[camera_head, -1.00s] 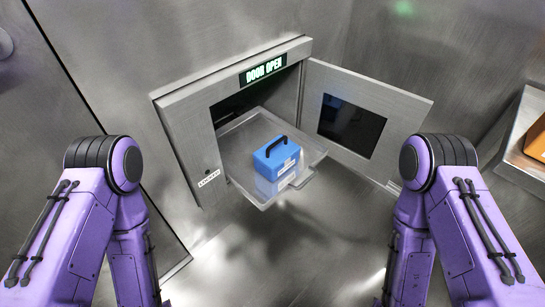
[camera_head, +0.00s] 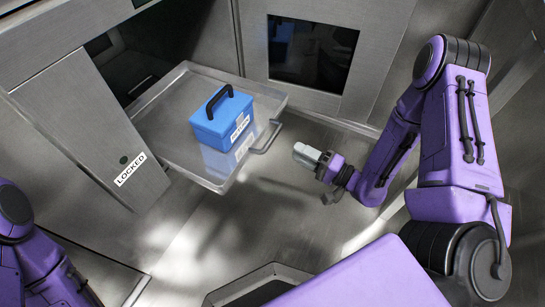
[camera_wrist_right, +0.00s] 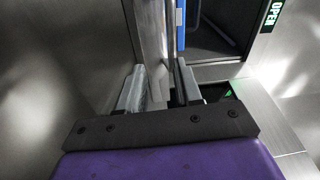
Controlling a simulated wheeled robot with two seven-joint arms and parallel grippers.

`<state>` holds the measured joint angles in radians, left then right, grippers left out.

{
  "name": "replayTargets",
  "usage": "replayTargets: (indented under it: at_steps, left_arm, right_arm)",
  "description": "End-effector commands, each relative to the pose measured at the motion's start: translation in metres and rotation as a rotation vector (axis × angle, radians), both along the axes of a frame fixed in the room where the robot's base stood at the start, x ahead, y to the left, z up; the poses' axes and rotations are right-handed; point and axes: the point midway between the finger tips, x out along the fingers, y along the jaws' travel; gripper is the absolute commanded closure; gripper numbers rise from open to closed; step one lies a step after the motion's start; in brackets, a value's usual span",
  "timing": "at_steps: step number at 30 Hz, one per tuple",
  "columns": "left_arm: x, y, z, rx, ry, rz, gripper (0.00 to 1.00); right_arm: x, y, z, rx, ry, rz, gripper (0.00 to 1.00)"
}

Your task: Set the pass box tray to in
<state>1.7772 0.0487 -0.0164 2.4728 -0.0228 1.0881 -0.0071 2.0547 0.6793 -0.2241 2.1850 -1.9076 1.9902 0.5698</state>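The pass box tray (camera_head: 165,150) is a grey metal tray slid out of the pass box opening. A bar handle (camera_head: 266,138) is on its front right edge. A blue box (camera_head: 222,120) with a black handle stands on the tray. My right gripper (camera_head: 308,155) is just right of the tray handle, apart from it. The right wrist view shows its two fingers (camera_wrist_right: 160,88) spread, with the grey tray edge (camera_wrist_right: 150,30) ahead of them and a sliver of the blue box beyond. My left arm shows at the lower left; its gripper is outside the picture.
The open pass box door (camera_head: 312,55), with a dark window, stands behind the tray on the right. A "LOCKED" label (camera_head: 131,170) is on the front frame left of the tray. An "OPEN" sign (camera_wrist_right: 271,14) glows in the right wrist view. The space below the tray looks clear.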

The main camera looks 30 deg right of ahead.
Motion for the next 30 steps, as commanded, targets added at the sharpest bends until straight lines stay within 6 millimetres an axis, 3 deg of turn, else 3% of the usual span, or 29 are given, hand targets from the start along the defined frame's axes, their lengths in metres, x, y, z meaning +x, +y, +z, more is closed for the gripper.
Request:
replayTargets:
  at_steps: [1,7,21,30]
  left_arm:
    - [0.0,0.0,-0.019,-0.002,0.004,-0.003,0.6]
    - [-0.002,-0.002,-0.026,-0.01,0.026,-0.021,0.6]
    - [-0.025,-0.005,-0.044,-0.08,0.228,-0.17,0.6]
    - [-0.028,-0.005,-0.044,-0.087,0.248,-0.183,0.6]
  right_arm:
    - [-0.002,-0.003,-0.009,0.057,-0.031,0.028,0.66]
    - [-0.004,-0.001,0.003,0.15,-0.067,0.099,0.66]
    - [0.067,0.052,0.021,0.143,-0.067,0.1,0.66]
    - [0.073,0.057,0.024,0.146,-0.066,0.097,0.66]
